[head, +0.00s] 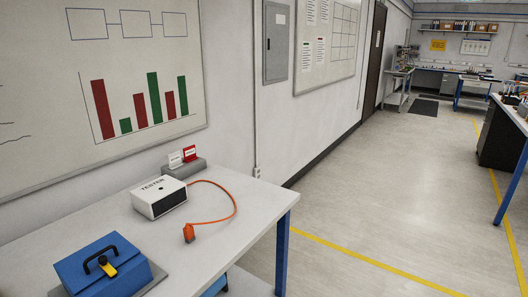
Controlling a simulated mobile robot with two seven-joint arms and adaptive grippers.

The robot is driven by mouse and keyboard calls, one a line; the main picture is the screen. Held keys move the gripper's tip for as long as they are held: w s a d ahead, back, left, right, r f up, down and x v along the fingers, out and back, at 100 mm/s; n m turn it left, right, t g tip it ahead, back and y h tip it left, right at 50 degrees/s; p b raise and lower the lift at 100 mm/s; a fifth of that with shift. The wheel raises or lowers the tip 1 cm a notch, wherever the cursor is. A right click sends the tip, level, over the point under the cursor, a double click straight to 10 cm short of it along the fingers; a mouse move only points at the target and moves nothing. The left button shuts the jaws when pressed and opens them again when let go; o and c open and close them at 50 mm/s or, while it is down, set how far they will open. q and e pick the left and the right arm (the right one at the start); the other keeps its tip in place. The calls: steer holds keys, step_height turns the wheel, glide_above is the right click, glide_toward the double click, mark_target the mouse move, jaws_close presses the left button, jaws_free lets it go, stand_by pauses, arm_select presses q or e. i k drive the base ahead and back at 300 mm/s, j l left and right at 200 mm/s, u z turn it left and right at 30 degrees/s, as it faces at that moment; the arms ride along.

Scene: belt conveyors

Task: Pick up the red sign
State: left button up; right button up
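A small red sign (189,153) stands upright in a grey holder (184,169) at the back of the white table, near the wall. A white sign (175,159) stands in the same holder, just to its left. The holder sits behind the white tester box (159,195). Neither of my grippers shows in the head view.
The white table (222,236) also holds a blue toolbox (101,267) at the front left and an orange cable with a plug (189,233). A whiteboard (110,60) hangs on the wall behind. The floor (362,190) right of the table is clear, with yellow lines. Other benches stand at the far right.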

mark_target(190, 153)
steer(key=i+l+z, duration=0.35)
steer(key=i, duration=0.15)
steer(key=i+l+z, duration=0.3)
steer(key=i, duration=0.2)
steer(key=i+z, duration=0.35)
steer(key=i, duration=0.2)
steer(key=i+u, duration=0.1)
steer(key=i, duration=0.75)
steer(key=i+l, duration=0.15)
steer(key=i, duration=0.65)
steer(key=i+j+u, duration=0.2)
steer(key=i+u, duration=0.95)
steer(key=u, duration=0.15)
steer(key=i+l+u, duration=0.2)
steer(key=i+u, duration=0.2)
